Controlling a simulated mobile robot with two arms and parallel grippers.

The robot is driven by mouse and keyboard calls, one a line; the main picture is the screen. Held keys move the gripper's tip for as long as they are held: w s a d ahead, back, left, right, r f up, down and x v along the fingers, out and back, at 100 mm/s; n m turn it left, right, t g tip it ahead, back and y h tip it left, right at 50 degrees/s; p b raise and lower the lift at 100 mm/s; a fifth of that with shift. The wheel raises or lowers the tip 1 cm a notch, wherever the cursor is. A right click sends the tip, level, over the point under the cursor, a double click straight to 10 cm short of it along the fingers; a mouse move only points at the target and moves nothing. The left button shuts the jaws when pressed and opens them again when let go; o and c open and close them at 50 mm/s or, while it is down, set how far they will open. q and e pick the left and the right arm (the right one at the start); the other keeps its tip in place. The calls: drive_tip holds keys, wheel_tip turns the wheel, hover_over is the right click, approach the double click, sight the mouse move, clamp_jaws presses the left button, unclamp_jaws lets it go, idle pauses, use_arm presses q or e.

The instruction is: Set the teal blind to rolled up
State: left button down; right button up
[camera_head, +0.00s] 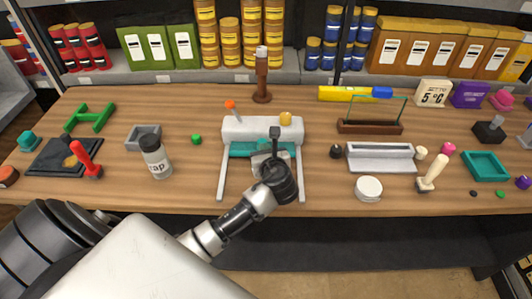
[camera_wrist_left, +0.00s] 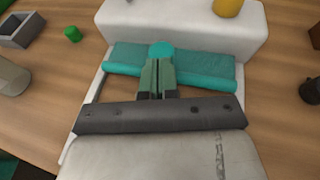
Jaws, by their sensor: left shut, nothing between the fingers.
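The teal blind (camera_head: 241,150) hangs in a white frame in the middle of the table, below a white housing (camera_head: 250,128). In the left wrist view the blind (camera_wrist_left: 203,66) is a short teal strip with a thicker lower edge, and the frame below it is open to the wood. A round teal knob (camera_wrist_left: 161,49) shows at the tips of my left gripper (camera_wrist_left: 159,62). The gripper's fingers are shut with nothing between them, over the blind's middle. I cannot tell whether they touch it. In the head view my left gripper (camera_head: 273,160) partly covers the blind. My right gripper is not in view.
A jar (camera_head: 155,157) and grey box (camera_head: 143,137) stand left. A light grey tray (camera_head: 380,158) and white round lid (camera_head: 368,188) lie right.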

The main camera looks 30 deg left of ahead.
use_arm(q)
drive_tip(key=w+a, duration=0.1)
drive_tip(key=w, duration=0.1)
drive_tip(key=w+a, duration=0.1)
drive_tip(key=shift+w+a+r+p, duration=0.2)
drive_tip(key=shift+w+p, duration=0.1)
drive_tip(key=shift+w, duration=0.1)
idle(0.3)
